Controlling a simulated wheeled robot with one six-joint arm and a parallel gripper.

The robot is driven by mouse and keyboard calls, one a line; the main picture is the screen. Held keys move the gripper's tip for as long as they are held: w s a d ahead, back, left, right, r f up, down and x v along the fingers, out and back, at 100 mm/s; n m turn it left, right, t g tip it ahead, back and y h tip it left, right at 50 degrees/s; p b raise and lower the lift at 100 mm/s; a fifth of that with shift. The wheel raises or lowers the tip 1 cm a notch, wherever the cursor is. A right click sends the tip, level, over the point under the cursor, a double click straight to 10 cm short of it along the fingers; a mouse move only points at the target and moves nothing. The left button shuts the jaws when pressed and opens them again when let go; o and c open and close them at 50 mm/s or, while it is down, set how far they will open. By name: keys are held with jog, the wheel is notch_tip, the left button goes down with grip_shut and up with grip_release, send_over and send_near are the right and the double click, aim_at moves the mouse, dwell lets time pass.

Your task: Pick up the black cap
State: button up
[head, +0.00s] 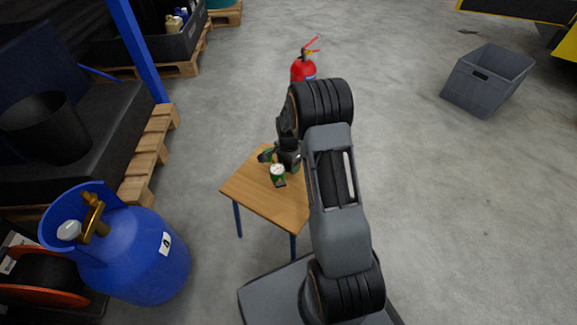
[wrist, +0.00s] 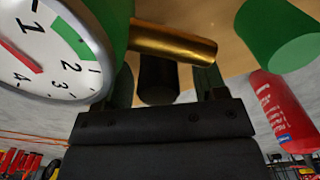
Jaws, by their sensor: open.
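The black cap (wrist: 157,82) shows in the wrist view as a dark cylinder between the two fingers of my gripper (wrist: 165,78). The fingers are open, with one on each side of it; I cannot tell whether they touch it. A brass stem (wrist: 175,43) beside the white gauge (wrist: 50,50) lies across the picture just above the cap. In the head view my gripper (head: 276,162) is low over the small wooden table (head: 262,195); I cannot pick out the cap for sure there.
A green cylinder (wrist: 278,35) stands right of the fingers. A red extinguisher (head: 303,70) stands beyond the table. A blue gas cylinder (head: 135,258) is at the lower left and a grey crate (head: 487,80) at the right. Open concrete floor lies between the table and crate.

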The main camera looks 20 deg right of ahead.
jog(key=shift+c, duration=0.5)
jog(key=c, duration=0.9)
jog(key=shift+c, duration=0.2)
jog(key=shift+r+p, duration=0.4)
jog(key=r, duration=0.1)
jog(key=r+p, duration=0.2)
jog(key=shift+s+a+r, duration=0.1)
jog(key=shift+s+r, duration=0.15)
jog(key=shift+s, duration=0.05)
jog(key=s+a+r+p, duration=0.4)
jog(key=s+r, duration=0.4)
jog(key=s, duration=0.4)
jog(key=shift+a+r+p, duration=0.3)
jog(key=shift+a+p, duration=0.1)
jog(key=shift+a, duration=0.4)
